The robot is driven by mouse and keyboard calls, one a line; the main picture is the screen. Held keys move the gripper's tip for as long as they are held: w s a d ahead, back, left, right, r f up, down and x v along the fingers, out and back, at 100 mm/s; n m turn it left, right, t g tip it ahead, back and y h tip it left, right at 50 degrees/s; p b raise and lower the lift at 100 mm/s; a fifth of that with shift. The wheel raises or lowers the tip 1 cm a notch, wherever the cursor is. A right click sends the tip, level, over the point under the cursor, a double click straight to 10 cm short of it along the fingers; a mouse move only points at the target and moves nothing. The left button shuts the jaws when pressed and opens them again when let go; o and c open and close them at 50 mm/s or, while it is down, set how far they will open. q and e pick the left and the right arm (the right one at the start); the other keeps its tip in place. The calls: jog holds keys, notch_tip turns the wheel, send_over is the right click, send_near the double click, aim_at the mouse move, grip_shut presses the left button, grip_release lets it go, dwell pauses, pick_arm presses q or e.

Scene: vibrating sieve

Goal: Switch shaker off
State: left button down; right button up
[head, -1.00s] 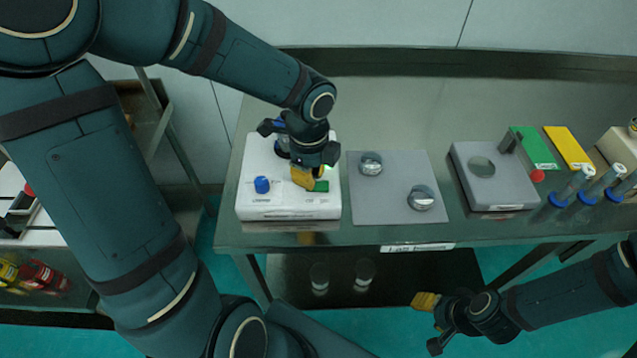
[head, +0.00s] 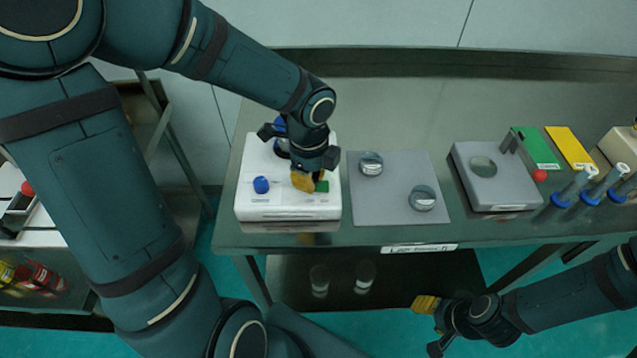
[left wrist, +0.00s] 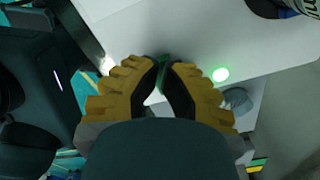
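The shaker (head: 289,204) is a white box at the left of the steel bench, with a blue knob (head: 261,185) on its front left. A green rocker or button (head: 322,186) shows on its front right. My left gripper (head: 307,181) points down right beside this green part, partly covering it. In the left wrist view, its yellow-padded fingertips (left wrist: 163,66) are together or nearly so, over a green patch; contact cannot be told. A round green light (left wrist: 221,74) glows on the white top. My right gripper (head: 425,303) hangs empty in front of the bench.
A grey mat (head: 382,208) with two metal-and-glass discs lies right of the shaker. Farther right are a grey device (head: 495,189), a red ball (head: 540,175), green (head: 537,148) and yellow (head: 569,147) cards and blue-based tubes (head: 570,189). The rear bench is clear.

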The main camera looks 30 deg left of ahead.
pick_arm(q)
jog(key=shift+f, duration=0.4)
jog(key=shift+r, duration=0.1)
notch_tip(320, 180, up, 3)
jog(key=shift+f+p, duration=0.15)
jog(key=shift+p, duration=1.05)
notch_tip(320, 180, up, 4)
jog(key=p, duration=0.4)
